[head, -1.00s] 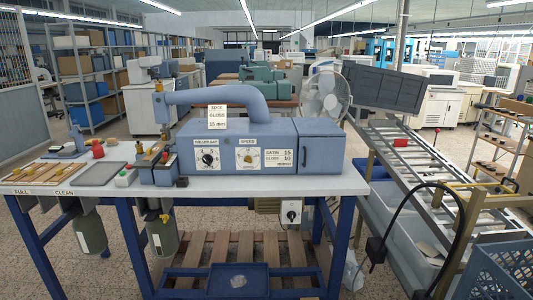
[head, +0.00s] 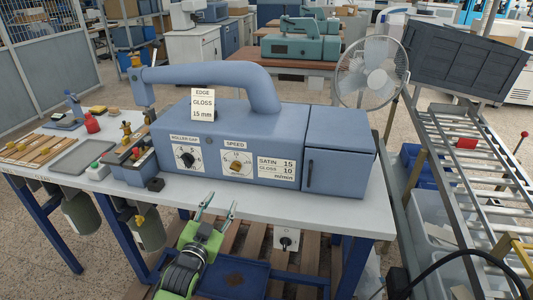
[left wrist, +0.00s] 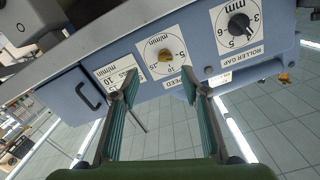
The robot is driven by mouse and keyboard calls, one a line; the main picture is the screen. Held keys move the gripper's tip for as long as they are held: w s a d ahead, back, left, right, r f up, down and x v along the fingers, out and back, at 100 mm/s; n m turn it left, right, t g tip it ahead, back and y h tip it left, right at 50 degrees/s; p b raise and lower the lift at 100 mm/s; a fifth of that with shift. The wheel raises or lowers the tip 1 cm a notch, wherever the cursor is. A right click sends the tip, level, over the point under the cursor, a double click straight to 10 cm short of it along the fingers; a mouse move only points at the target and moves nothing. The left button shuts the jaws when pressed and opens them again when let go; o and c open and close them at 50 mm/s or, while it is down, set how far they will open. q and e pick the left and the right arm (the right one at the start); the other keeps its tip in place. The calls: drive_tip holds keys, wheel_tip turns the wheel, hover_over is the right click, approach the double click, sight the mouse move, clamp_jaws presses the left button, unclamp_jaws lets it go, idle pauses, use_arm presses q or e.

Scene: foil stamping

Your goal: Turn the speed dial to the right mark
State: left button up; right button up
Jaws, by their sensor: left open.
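The blue stamping machine (head: 250,135) stands on the grey table. In the left wrist view the speed dial (left wrist: 167,55) appears upside down, ahead of and between the spread fingers. My left gripper (head: 217,207) is open and empty, below and in front of the dial, not touching it. An edge card (head: 203,104) reads gloss, 15 mm. My right gripper is not in view.
A fan (head: 372,70) and a roller conveyor (head: 465,170) are at the right.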

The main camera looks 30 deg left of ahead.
use_arm(q)
drive_tip(key=r, duration=0.2)
drive_tip(key=p, duration=0.1)
approach(235, 169)
drive_tip(key=shift+w+a+r, duration=0.2)
drive_tip(key=shift+w+a, duration=0.05)
drive_tip(key=shift+w, duration=0.15)
drive_tip(key=p+x, duration=0.1)
drive_tip(key=x, duration=0.6)
drive_tip(key=shift+w+f, duration=0.1)
drive_tip(key=shift+w, duration=0.65)
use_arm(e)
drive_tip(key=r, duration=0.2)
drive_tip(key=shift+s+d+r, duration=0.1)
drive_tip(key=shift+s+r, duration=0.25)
use_arm(q)
drive_tip(key=shift+a, duration=0.1)
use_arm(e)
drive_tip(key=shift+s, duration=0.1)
use_arm(q)
drive_tip(key=c, duration=1.1)
